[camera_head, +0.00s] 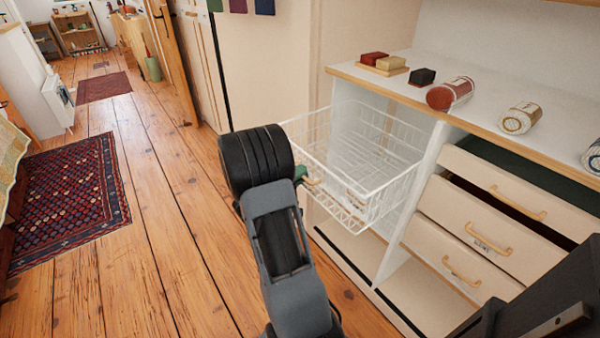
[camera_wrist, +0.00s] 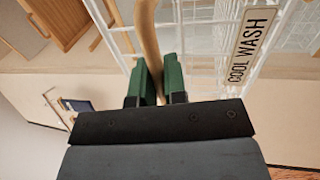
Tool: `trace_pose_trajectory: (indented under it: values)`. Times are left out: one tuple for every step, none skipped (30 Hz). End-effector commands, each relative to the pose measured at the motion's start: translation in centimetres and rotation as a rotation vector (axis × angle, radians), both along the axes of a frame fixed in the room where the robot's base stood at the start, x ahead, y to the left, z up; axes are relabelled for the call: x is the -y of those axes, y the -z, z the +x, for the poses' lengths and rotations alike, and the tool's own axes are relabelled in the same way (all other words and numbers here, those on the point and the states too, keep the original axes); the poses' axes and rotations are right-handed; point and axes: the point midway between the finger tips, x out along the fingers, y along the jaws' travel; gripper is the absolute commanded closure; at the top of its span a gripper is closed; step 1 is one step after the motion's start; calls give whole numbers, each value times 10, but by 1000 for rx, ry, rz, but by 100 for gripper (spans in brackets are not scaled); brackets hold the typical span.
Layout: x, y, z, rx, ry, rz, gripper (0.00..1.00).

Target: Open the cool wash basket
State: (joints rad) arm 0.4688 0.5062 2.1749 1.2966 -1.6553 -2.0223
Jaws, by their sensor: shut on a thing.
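The cool wash basket (camera_head: 372,190) is a white wire basket that juts out of the left bay of the white cabinet over the floor. Its label reading COOL WASH (camera_wrist: 250,45) shows in the wrist view, to the right of a wooden handle (camera_wrist: 149,40). My gripper (camera_wrist: 160,82) has green fingers, one on each side of that handle, and is shut on it. In the head view, my gripper (camera_head: 301,174) is at the basket's front left, and my wrist hides part of the scene there. The basket looks empty.
Right of the basket, several drawers (camera_head: 478,222) stand in the cabinet, the upper ones partly out. The countertop (camera_head: 480,112) holds red, yellow and black blocks and several rolled bundles (camera_head: 450,94). Wooden floor (camera_head: 165,215) is clear to the left, with a patterned rug (camera_head: 70,195) beyond.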

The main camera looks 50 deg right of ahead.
Motion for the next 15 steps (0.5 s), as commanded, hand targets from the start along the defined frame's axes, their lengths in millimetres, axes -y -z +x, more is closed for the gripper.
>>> trace_pose_trajectory:
  values:
    - [0, 0, 1, 2, -1, 0, 100]
    - [0, 0, 1, 2, -1, 0, 87]
    - [0, 0, 1, 2, -2, 0, 83]
    - [0, 0, 1, 2, -2, 0, 80]
    - [0, 0, 1, 2, -2, 0, 78]
    - [0, 0, 1, 1, -2, 0, 78]
    - [0, 0, 1, 1, -2, 0, 78]
    - [0, 0, 1, 1, -2, 0, 78]
    - [0, 0, 1, 1, -2, 0, 78]
    - [0, 0, 1, 1, -2, 0, 78]
    - [-1, 0, 1, 1, -2, 0, 78]
    - [-1, 0, 1, 1, -2, 0, 78]
    - [-2, 0, 1, 1, -3, 1, 78]
    - [-4, 1, 2, 1, -3, 1, 78]
    - [-7, 1, 3, 0, -4, 0, 78]
